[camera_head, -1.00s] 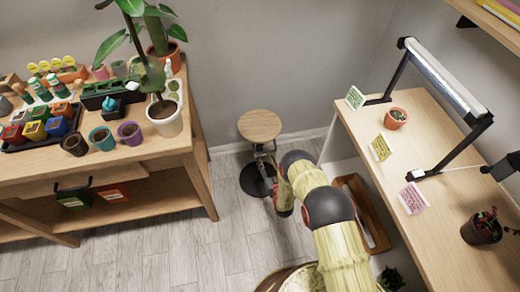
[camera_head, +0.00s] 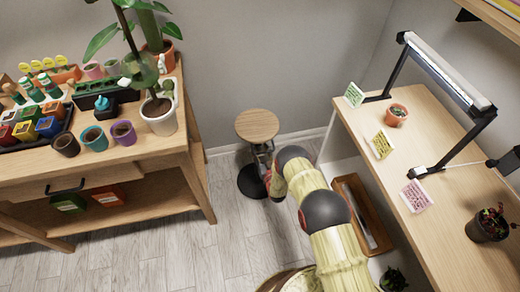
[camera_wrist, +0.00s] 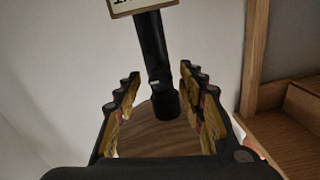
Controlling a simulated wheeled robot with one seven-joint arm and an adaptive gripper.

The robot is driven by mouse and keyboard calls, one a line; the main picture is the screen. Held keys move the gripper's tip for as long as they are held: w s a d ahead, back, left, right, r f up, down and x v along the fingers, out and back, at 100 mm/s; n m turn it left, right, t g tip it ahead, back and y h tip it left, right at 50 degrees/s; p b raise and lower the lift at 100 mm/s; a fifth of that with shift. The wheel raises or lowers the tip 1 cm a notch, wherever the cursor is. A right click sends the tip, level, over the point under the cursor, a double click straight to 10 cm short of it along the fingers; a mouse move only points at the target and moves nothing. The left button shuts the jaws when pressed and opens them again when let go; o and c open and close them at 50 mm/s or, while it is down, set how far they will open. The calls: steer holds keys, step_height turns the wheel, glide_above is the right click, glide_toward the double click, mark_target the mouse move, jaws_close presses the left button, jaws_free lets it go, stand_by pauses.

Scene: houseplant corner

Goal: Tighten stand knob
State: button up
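The stand shows in the head view as a round wooden top (camera_head: 257,124) on a dark post over a round black base (camera_head: 251,183). My arm reaches down to its post, and the gripper overlaps the post there, so the knob cannot be made out. In the wrist view my gripper (camera_wrist: 160,105) is open, with its ribbed fingers apart. A black post with a wider black cylindrical end (camera_wrist: 165,104) lies between the fingers, with visible gaps on both sides. I cannot tell whether this end is the knob. A round brown wooden surface (camera_wrist: 150,137) lies behind it.
A wooden potting bench (camera_head: 150,165) with pots and plants stands left of the stand. A desk (camera_head: 440,160) with a lamp and cards stands right. A wooden tray (camera_head: 352,205) lies beside my arm. A small sign (camera_wrist: 138,5) tops the wrist view.

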steer(key=shift+c, duration=1.1)
steer(key=c, duration=0.8)
jaws_close()
